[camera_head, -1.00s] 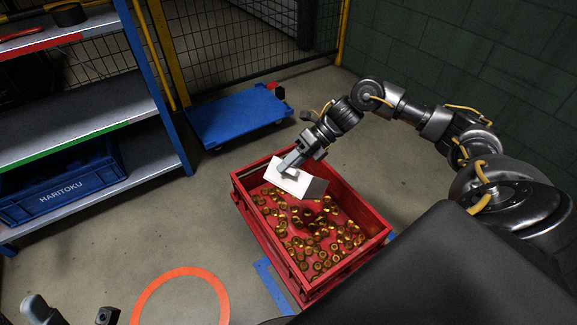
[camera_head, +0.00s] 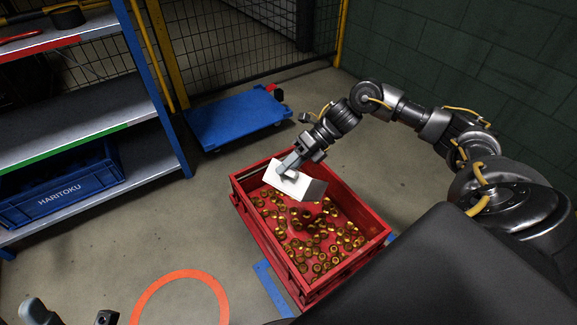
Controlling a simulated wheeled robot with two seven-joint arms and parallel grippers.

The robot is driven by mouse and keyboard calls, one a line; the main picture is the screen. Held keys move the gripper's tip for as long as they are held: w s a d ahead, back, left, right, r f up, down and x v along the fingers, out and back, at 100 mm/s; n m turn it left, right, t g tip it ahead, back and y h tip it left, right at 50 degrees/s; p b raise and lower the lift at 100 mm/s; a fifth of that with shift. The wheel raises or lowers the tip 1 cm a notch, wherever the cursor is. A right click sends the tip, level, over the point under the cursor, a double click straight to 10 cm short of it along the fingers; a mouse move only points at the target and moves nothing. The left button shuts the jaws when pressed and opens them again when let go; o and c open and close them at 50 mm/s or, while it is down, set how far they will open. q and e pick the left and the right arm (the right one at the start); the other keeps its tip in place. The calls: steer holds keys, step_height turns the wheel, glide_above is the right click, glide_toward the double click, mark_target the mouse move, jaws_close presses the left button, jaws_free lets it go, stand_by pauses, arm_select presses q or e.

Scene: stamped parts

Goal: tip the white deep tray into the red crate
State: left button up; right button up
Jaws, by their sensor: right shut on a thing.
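The red crate (camera_head: 264,229) stands on the floor in the middle, with many brass-coloured stamped parts (camera_head: 318,250) spread over its bottom. The white deep tray (camera_head: 292,185) is above the crate's far left part, tilted over, with its white outside and a grey side showing; its inside is hidden from me. My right gripper (camera_head: 288,165) comes in from the upper right and is shut on the tray's upper edge. At the bottom left, my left gripper (camera_head: 72,318) is only partly in view, cut off by the frame's edge.
A blue cart (camera_head: 237,117) stands behind the crate, before a mesh fence. A shelf rack (camera_head: 90,125) with a blue HARITOKU bin (camera_head: 62,192) is at the left. An orange ring (camera_head: 150,291) marks the floor at the front, where the floor is bare.

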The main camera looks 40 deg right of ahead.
steer(key=s+a+f+n+t+h+p, duration=0.1)
steer(key=s+a+f+h+p, duration=0.1)
steer(key=a+f+h, duration=0.3)
steer(key=a+f+p, duration=0.1)
steer(key=a, duration=0.2)
steer(key=shift+s+t, duration=0.3)
steer(key=shift+s, duration=0.1)
steer(key=shift+f, duration=0.1)
steer(key=s+a+f+n+t+h, duration=0.1)
steer(key=a+f+h, duration=0.3)
steer(key=f, duration=0.4)
steer(key=shift+s+a+f+t+h+p, duration=0.15)
steer(key=shift+s+f+t+h+p, duration=0.15)
steer(key=shift+f+p, duration=0.1)
step_height(320, 180, up, 5)
steer(key=p, duration=0.5)
